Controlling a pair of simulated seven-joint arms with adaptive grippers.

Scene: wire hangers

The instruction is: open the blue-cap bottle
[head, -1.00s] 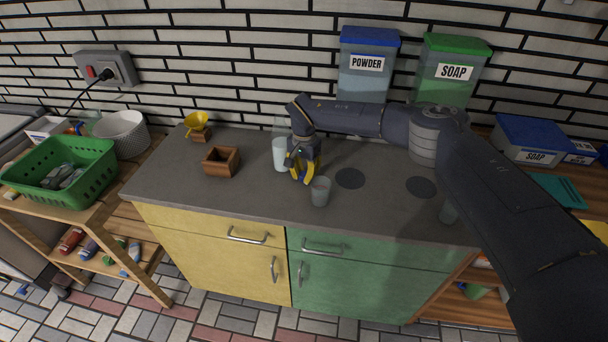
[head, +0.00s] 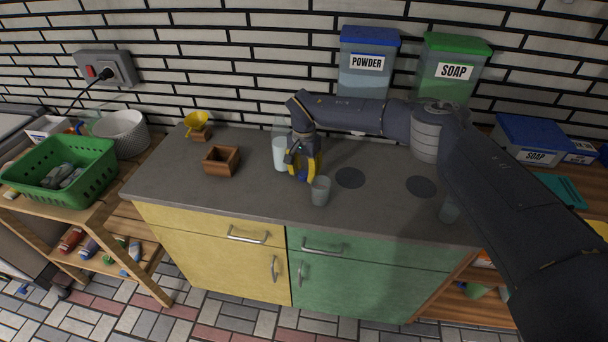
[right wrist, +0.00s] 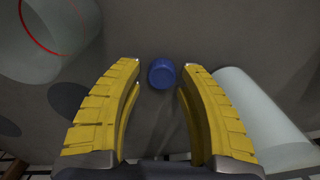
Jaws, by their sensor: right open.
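A bottle (head: 280,153) with pale contents stands upright on the grey counter in the head view. A translucent pale body, seemingly this bottle, also shows at the right in the right wrist view (right wrist: 265,115). A small blue cap (right wrist: 161,74) shows between and just past my right fingertips, apart from that body and seemingly low by the counter. I cannot tell whether it touches the counter. My right gripper (head: 304,176) points down just right of the bottle. Its yellow fingers are open, with gaps on both sides of the cap. My left gripper is not in view.
A clear cup (head: 320,190) stands close in front of my right gripper; a cup with a red line (right wrist: 45,40) shows in the wrist view. Dark discs (head: 349,178) lie to the right.

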